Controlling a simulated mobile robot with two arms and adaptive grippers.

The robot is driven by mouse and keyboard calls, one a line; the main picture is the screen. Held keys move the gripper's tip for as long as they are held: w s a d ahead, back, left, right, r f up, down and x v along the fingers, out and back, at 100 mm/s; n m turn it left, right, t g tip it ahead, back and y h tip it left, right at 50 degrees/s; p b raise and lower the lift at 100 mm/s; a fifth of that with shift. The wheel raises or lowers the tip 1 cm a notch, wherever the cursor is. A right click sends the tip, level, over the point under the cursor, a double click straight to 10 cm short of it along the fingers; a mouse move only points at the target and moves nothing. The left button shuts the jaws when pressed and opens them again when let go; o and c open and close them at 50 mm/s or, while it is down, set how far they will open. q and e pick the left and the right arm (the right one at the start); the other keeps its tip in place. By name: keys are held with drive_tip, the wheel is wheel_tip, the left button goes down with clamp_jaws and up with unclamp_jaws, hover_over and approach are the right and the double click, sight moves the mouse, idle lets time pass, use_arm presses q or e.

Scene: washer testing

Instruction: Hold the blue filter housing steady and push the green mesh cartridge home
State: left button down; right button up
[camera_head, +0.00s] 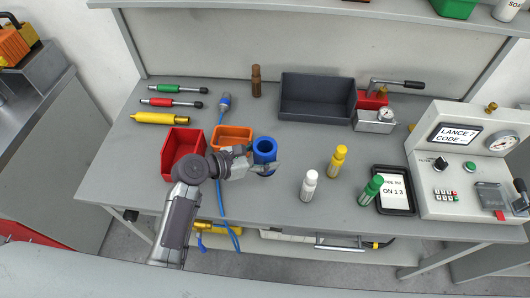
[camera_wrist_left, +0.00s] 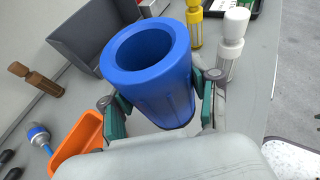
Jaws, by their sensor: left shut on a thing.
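The blue filter housing (camera_head: 265,147) stands upright near the middle of the bench, its round open bore facing up. My left gripper (camera_head: 266,168) is shut on it from the near side. In the left wrist view the housing (camera_wrist_left: 152,85) sits between my two green-padded fingers, and its bore looks empty. I cannot tell whether its base touches the bench. The green mesh cartridge (camera_head: 371,190), with a green cap, stands upright to the right, beside the black-framed tray (camera_head: 378,210). My right gripper is not in view.
White (camera_head: 310,188), yellow (camera_head: 337,162) and brown (camera_head: 256,82) cartridges stand on the bench. Red (camera_head: 170,152) and orange (camera_head: 233,134) bins are left of the housing. A dark grey bin (camera_head: 316,112) lies behind; a test console (camera_head: 465,160) stands right.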

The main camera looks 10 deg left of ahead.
use_arm(q)
drive_tip(key=shift+f+b, duration=1.5)
drive_tip(key=shift+f, duration=2.2)
drive_tip(key=shift+f, duration=0.35)
